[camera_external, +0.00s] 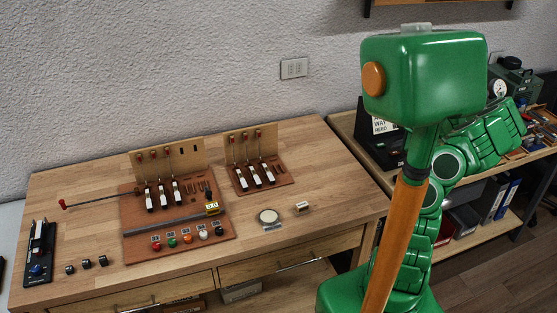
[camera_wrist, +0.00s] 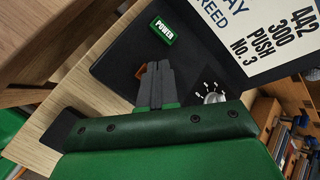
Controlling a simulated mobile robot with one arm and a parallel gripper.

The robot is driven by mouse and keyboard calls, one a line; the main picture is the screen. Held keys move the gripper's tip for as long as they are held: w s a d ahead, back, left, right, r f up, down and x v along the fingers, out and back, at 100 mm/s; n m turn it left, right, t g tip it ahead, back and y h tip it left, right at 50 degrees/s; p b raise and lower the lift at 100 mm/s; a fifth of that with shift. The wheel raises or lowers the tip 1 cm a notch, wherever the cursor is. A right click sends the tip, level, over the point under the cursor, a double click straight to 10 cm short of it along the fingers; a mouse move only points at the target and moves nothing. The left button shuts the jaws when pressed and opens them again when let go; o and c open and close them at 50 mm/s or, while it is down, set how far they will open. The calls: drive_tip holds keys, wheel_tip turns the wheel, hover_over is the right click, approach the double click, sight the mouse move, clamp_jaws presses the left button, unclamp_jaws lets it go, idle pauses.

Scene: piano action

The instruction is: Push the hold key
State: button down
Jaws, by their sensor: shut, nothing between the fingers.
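Two wooden piano-action boards stand on the workbench in the external view. The larger board (camera_external: 133,233) has several white keys (camera_external: 163,194) with red-topped rods behind them, and a row of coloured buttons (camera_external: 188,239) along its front. The smaller board (camera_external: 236,188) to its right has more white keys (camera_external: 254,178). No label lets me tell which is the hold key. My gripper (camera_wrist: 159,68) is shut and empty in the wrist view, over a black panel (camera_wrist: 200,58). It is far right of the boards, and its fingertips are hidden in the external view.
The black panel carries a green POWER label (camera_wrist: 163,31), a silver knob (camera_wrist: 214,97) and a white sign (camera_wrist: 262,30). A round dish (camera_external: 269,217), small dark blocks (camera_external: 87,263), a red-tipped rod (camera_external: 90,202) and a black switch box (camera_external: 40,253) lie on the workbench (camera_external: 315,165).

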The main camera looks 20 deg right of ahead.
sight(403, 154)
drive_tip(key=shift+f, duration=0.2)
drive_tip(key=shift+f, duration=0.2)
drive_tip(key=shift+r, duration=0.1)
idle(0.5)
drive_tip(key=shift+r, duration=0.35)
drive_tip(key=shift+r, duration=0.1)
drive_tip(key=shift+r, duration=2.85)
